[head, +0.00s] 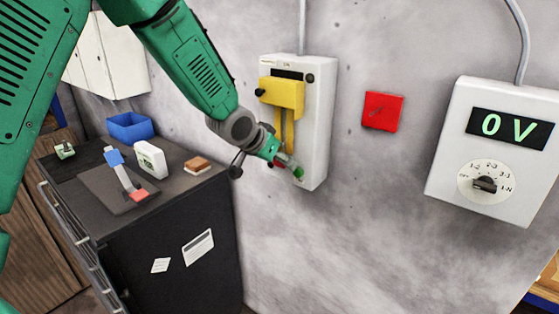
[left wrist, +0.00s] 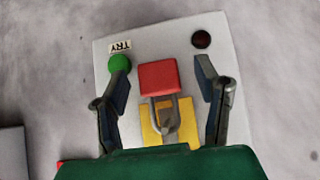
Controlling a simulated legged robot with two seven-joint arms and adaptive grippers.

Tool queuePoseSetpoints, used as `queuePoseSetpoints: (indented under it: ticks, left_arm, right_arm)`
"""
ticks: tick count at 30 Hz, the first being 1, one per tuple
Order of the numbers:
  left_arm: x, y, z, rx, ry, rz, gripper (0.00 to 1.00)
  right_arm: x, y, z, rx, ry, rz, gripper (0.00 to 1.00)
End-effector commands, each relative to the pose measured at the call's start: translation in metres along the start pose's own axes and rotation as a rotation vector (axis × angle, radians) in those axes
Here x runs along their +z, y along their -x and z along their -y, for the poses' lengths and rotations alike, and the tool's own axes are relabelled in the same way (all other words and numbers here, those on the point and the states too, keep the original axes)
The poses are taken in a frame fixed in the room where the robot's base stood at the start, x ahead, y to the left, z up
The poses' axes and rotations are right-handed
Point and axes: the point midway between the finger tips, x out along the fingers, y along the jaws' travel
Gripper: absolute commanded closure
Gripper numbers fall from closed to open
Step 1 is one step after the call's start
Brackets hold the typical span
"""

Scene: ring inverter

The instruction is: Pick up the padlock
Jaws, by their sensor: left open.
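The padlock (left wrist: 158,76) has a red body and a grey shackle in the left wrist view. Its shackle overlaps a yellow part (left wrist: 152,134) on the white wall box (left wrist: 225,40); whether it passes through is unclear. My left gripper (left wrist: 163,72) is open, with one finger on each side of the red body and a visible gap to both. In the head view my left gripper (head: 285,164) is in front of the lower part of the white box (head: 318,110), below the yellow lever (head: 282,93). It largely hides the padlock there. My right gripper is not in view.
A green button (left wrist: 119,63) is close to one finger; a dark red round part (left wrist: 201,39) is near the other. A red square (head: 382,111) and a meter (head: 494,150) reading 0 V are on the wall. A dark cabinet (head: 170,240) with a blue bin (head: 130,126) stands left.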

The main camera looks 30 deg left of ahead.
Motion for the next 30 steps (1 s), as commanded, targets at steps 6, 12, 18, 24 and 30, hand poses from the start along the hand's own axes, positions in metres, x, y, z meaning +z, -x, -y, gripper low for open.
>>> queuePoseSetpoints:
  ticks: [6,12,18,24,30]
  left_arm:
    - [0.001,-0.002,0.003,0.003,0.002,0.001,0.99]
    - [0.001,-0.002,0.004,0.003,0.003,0.001,0.98]
    - [-0.002,0.002,0.004,0.002,0.004,0.001,0.98]
    - [0.000,0.019,0.004,0.001,0.002,0.002,0.98]
    - [0.033,0.052,0.004,0.001,0.003,0.000,0.98]
  right_arm:
    - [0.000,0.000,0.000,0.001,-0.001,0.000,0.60]
    - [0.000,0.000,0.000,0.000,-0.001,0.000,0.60]
    - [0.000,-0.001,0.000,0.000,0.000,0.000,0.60]
    - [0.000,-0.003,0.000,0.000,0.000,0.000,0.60]
    - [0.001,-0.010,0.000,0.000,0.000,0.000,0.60]
